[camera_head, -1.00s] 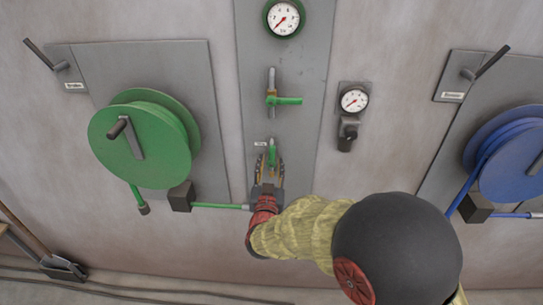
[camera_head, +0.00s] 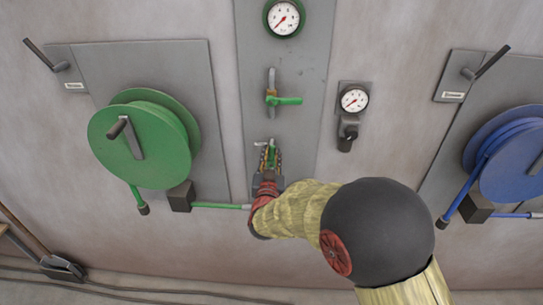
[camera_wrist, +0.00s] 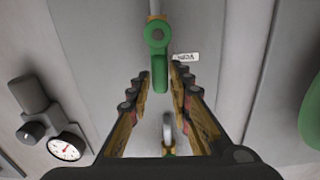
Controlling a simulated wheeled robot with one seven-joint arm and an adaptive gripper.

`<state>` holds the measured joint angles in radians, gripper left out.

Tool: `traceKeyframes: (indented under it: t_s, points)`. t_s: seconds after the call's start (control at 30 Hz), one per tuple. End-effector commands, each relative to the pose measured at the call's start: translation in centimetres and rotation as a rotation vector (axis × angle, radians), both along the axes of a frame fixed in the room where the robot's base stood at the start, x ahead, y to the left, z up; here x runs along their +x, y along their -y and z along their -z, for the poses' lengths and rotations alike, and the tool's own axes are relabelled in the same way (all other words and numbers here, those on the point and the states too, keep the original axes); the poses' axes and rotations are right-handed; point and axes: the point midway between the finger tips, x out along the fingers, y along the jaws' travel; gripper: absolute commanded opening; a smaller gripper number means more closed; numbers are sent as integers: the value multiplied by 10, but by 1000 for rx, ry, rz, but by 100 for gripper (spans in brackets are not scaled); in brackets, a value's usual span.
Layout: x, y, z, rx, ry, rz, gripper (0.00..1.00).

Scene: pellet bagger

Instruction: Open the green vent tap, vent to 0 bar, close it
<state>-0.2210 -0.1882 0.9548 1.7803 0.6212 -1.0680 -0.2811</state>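The green vent tap (camera_head: 271,152) is on the grey middle panel (camera_head: 305,130), beside a small white label. In the wrist view, the green tap handle (camera_wrist: 160,72) lies in line with its pipe, between my fingertips. My gripper (camera_wrist: 157,82) is open around the handle, with a visible gap on both sides. It also shows in the head view (camera_head: 270,160), partly covering the tap. A round green-rimmed gauge (camera_head: 284,18) sits at the panel's top; its needle points to the lower left, and the exact reading is too small to tell.
Another green lever tap (camera_head: 286,101) sits above, its handle sideways. A small gauge (camera_head: 354,100) with a black knob (camera_head: 347,136) is to the right. A green hose reel (camera_head: 140,145) is left, a blue one (camera_head: 508,158) right.

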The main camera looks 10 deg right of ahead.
Motion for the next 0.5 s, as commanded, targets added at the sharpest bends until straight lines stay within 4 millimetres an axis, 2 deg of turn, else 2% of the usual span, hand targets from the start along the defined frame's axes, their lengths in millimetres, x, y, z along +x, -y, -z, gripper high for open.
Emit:
traceKeyframes:
  t_s: [0.3,0.5]
  points:
    - [0,0,0,0,0,0,1]
    - [0,0,0,0,0,0,0]
